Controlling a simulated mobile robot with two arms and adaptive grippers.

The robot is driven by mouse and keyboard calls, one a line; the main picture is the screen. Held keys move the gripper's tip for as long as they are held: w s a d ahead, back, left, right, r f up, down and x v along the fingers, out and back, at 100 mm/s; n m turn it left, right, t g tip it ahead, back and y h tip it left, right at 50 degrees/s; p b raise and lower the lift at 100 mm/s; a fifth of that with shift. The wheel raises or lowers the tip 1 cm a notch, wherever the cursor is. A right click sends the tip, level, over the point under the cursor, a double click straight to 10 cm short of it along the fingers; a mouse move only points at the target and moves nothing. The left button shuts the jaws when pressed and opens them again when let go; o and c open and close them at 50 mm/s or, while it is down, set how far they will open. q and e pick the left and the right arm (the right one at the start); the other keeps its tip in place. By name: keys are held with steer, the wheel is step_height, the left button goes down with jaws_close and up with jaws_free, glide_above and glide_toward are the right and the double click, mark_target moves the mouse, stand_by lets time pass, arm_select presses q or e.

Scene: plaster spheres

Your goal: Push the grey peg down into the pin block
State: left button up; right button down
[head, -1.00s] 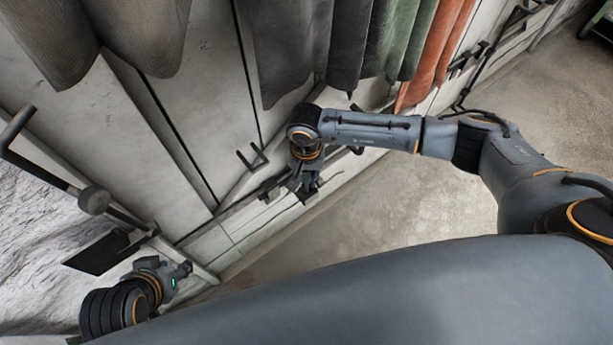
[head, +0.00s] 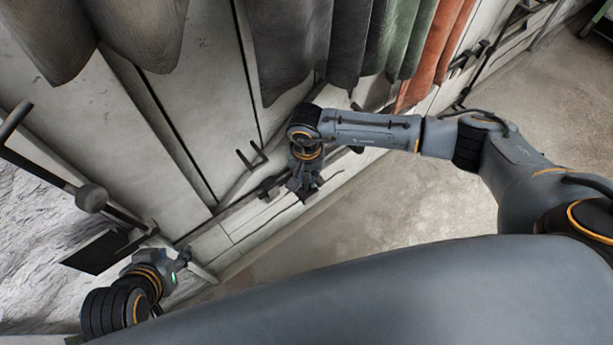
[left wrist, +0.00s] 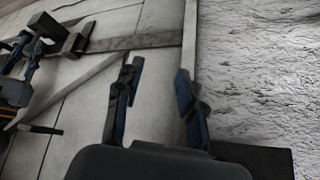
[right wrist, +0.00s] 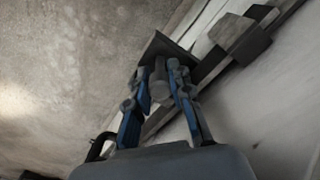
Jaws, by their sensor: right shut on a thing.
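My right gripper (head: 304,190) is low by the wall in the head view. In the right wrist view its fingers (right wrist: 162,80) are closed around a grey cylinder, which looks like the grey peg (right wrist: 160,88). A dark flat square piece (right wrist: 158,47) shows just beyond the fingertips; I cannot tell whether it is the pin block or whether the peg touches it. My left gripper (head: 184,257) is at the lower left in the head view. In the left wrist view its fingers (left wrist: 158,78) are apart with nothing between them.
A grey block (right wrist: 236,34) is on the ledge beside the right gripper. A dark plate (head: 96,250) and a bar with a round knob (head: 91,198) stand near my left gripper. Hanging cloths (head: 290,45) are above. The floor (head: 400,190) at right is clear.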

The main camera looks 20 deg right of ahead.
arm_select(q)
steer(key=shift+w+d+r+t, duration=0.25)
steer(key=shift+w+r+t, duration=0.05)
steer(key=shift+w, duration=0.25)
arm_select(e)
steer(key=shift+f, duration=0.15)
arm_select(q)
steer(key=shift+w, duration=0.1)
steer(key=shift+w+d+r+t, duration=0.15)
steer(key=shift+w+r+t, duration=0.15)
steer(key=shift+w, duration=0.2)
arm_select(e)
steer(key=shift+f, duration=0.15)
arm_select(q)
steer(key=shift+w+b, duration=0.1)
steer(key=shift+b, duration=0.2)
arm_select(e)
steer(key=c, duration=1.1)
jaws_free()
arm_select(q)
steer(key=shift+r, duration=0.1)
